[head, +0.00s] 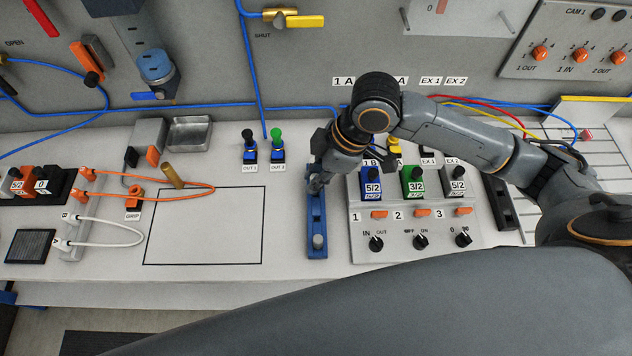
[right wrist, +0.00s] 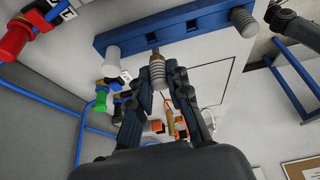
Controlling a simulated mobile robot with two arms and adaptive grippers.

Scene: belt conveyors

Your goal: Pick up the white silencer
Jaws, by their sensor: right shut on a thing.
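The blue rack (head: 316,215) stands on the bench, left of the valve panel. My right gripper (head: 316,186) points down over its far part and hides what is there. In the right wrist view, the right gripper (right wrist: 162,78) is shut on a light grey ribbed silencer (right wrist: 157,72) with a brass end, close to the rack (right wrist: 190,27). A smooth white piece (right wrist: 112,56) sits at one end of the rack, beside the held one. A grey ribbed silencer (head: 318,242) stands at the near end and also shows in the wrist view (right wrist: 243,21). My left gripper is out of view.
The valve panel (head: 362,248) with knobs and orange buttons is close on the right. Blue and green-topped fittings (head: 277,145) stand left of the rack. The outlined square (head: 205,228) is mostly clear. Blue tubing runs along the back.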

